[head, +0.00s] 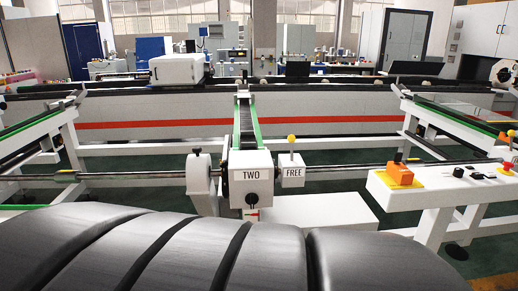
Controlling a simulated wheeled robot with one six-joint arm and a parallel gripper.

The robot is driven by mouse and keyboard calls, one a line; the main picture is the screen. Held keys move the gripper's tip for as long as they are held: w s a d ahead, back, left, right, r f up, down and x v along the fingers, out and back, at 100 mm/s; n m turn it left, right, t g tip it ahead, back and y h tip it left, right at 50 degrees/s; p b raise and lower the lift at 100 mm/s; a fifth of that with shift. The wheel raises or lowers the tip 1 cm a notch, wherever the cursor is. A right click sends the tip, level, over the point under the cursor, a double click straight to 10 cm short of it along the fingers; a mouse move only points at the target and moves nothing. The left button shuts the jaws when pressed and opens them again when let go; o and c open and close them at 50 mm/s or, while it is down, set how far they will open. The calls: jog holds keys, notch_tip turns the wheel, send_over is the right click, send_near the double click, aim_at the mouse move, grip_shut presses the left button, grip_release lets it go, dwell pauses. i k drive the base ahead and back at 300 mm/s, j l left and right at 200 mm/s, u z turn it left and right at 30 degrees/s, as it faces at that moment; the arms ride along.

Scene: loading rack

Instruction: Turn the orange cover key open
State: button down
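The orange cover key (399,174) shows in the head view as a small orange block on a yellow plate. It sits at the left end of a white control panel (432,192) at the right. At this size I cannot tell which way the key is turned. My gripper is not in view, and nothing is seen touching the key.
A black knob (458,172) and a red button (507,166) share the panel. Green floor shows below the panel.

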aim_at(397, 157)
jog(key=z, duration=1.1)
